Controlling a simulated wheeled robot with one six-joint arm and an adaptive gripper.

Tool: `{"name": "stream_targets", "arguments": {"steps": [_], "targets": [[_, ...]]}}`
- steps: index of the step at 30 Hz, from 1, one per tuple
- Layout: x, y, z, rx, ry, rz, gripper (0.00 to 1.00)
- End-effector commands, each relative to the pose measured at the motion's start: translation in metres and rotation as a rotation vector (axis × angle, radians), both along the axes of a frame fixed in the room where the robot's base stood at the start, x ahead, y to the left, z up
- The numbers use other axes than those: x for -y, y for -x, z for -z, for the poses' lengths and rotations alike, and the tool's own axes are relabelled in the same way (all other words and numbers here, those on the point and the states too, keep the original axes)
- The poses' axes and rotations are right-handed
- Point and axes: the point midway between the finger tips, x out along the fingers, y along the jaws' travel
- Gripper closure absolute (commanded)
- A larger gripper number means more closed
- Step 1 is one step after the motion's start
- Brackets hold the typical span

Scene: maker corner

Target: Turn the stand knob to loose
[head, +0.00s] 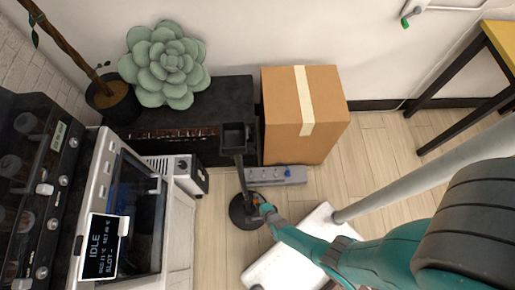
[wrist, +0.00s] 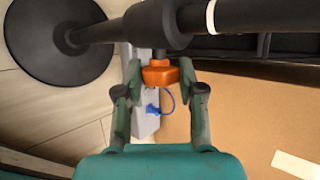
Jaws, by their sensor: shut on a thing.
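The black stand has a round base (head: 243,212), a dark upright pole (head: 240,178) and a square tray (head: 235,136) on top. In the wrist view its pole (wrist: 98,33) runs sideways from the round base (wrist: 45,45) into a thicker black collar. The orange knob (wrist: 160,73) sticks out from this collar. My gripper (wrist: 160,82) is shut on the knob, with one finger on each side. In the head view my gripper (head: 266,209) reaches the stand low on its pole, and the knob is mostly hidden there. A white ring (wrist: 210,17) circles the pole beyond the collar.
A white machine (head: 178,225) with a display is at left. A potted plant (head: 105,100) and succulent cushion (head: 165,65) are at the back.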

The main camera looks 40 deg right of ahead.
Motion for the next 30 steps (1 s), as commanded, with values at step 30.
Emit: {"name": "stream_targets", "arguments": {"steps": [30], "targets": [[-0.0006,0.0010,0.0017,0.112,0.082,0.001,0.96]]}}
